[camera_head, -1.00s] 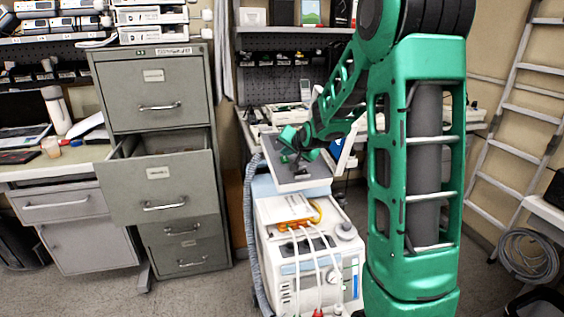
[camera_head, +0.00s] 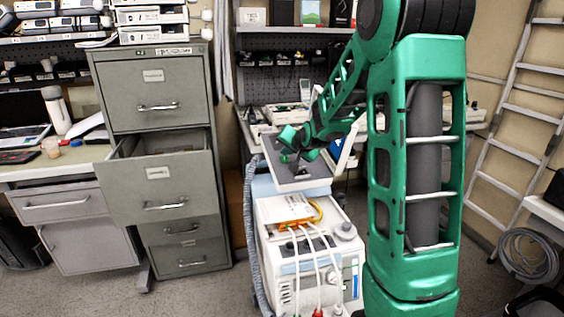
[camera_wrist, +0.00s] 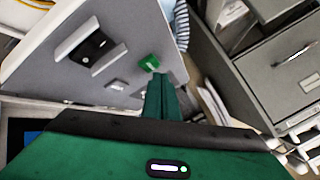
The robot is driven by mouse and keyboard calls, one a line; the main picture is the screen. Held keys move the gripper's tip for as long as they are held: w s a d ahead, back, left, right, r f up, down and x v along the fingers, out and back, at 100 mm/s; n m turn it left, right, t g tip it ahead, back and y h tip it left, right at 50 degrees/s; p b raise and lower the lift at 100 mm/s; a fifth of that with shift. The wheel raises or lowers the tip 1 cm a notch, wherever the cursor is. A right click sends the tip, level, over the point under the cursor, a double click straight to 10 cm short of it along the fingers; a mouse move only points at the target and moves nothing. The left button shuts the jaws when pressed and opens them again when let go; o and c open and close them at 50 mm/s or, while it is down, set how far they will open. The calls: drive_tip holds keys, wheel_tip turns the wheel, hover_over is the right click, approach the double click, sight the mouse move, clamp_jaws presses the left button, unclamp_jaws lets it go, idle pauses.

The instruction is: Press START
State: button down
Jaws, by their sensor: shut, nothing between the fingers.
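A light grey panel (camera_wrist: 125,72) tilts across the upper left of the wrist view. The button cannot be made out there.
A grey filing cabinet (camera_head: 150,85) with an open drawer (camera_head: 160,190) stands left of the unit. A ladder (camera_head: 515,120) leans at the right.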

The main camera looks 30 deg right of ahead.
sight(287, 166)
drive_tip(key=shift+f, duration=0.15)
drive_tip(key=shift+f, duration=0.25)
drive_tip(key=shift+f, duration=0.35)
idle(0.7)
drive_tip(key=shift+r, duration=0.15)
drive_tip(key=shift+s+r, duration=0.1)
drive_tip(key=shift+r, duration=0.55)
drive_tip(key=shift+s+a+r, duration=0.1)
drive_tip(key=shift+s+r, duration=0.15)
drive_tip(key=shift+r, duration=1)
drive_tip(key=shift+s+a+r, duration=0.1)
drive_tip(key=shift+s+r, duration=0.1)
drive_tip(key=shift+r, duration=1)
drive_tip(key=shift+s, duration=0.15)
